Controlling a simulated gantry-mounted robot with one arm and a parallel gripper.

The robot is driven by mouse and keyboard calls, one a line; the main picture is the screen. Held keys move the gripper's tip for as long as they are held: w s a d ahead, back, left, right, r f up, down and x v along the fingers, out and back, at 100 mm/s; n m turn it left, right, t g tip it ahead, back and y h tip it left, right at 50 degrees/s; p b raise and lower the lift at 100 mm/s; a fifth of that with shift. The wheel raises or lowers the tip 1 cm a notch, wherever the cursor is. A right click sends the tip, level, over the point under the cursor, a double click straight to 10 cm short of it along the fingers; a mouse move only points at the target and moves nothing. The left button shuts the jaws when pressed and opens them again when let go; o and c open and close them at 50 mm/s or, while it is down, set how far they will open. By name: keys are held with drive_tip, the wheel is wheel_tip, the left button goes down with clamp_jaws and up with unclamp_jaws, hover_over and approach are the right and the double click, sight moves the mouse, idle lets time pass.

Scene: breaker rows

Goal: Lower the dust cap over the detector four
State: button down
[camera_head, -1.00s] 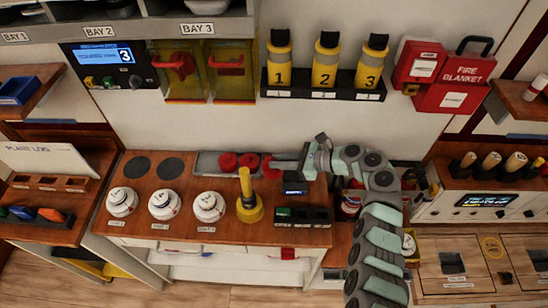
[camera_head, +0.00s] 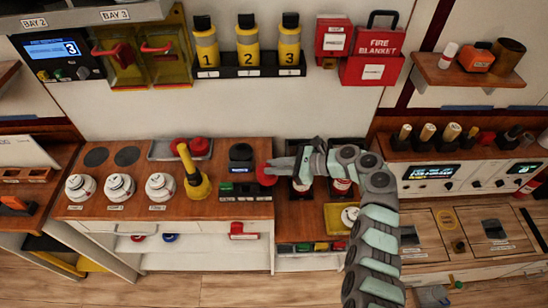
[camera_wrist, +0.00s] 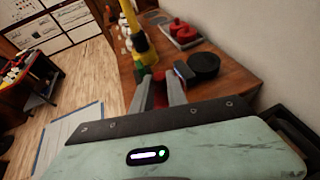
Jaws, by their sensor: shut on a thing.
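My gripper (camera_head: 272,169) is shut on a red dust cap (camera_head: 264,176), held at the right end of the wooden bench. The wrist view shows the red cap (camera_wrist: 159,97) between the fingers, partly hidden by them. Three white round detectors (camera_head: 80,187) (camera_head: 119,187) (camera_head: 159,186) stand in a row on the bench's left half, with labels too small to read. A yellow cone-shaped tool with a handle (camera_head: 196,183) stands right of them. I cannot tell which thing is detector four.
A tray (camera_head: 157,152) holds two red caps (camera_head: 199,146). A black disc (camera_head: 241,152) and a small dark box (camera_head: 240,188) are left of my gripper. A red-and-white can (camera_head: 342,187) stands near my wrist. A fire blanket box (camera_head: 375,70) hangs on the wall.

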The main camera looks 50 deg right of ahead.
drive_tip(key=shift+s+a+f, duration=0.1)
drive_tip(key=shift+s+a, duration=0.2)
drive_tip(key=shift+s, duration=0.2)
drive_tip(key=shift+w+a, duration=0.6)
drive_tip(key=shift+a, duration=0.5)
drive_tip(key=w+a, duration=0.2)
drive_tip(key=a, duration=1.8)
drive_tip(key=w+a+r, duration=0.1)
drive_tip(key=w+a, duration=0.2)
drive_tip(key=a, duration=1.7)
drive_tip(key=shift+w+r, duration=0.25)
drive_tip(key=shift+a, duration=0.2)
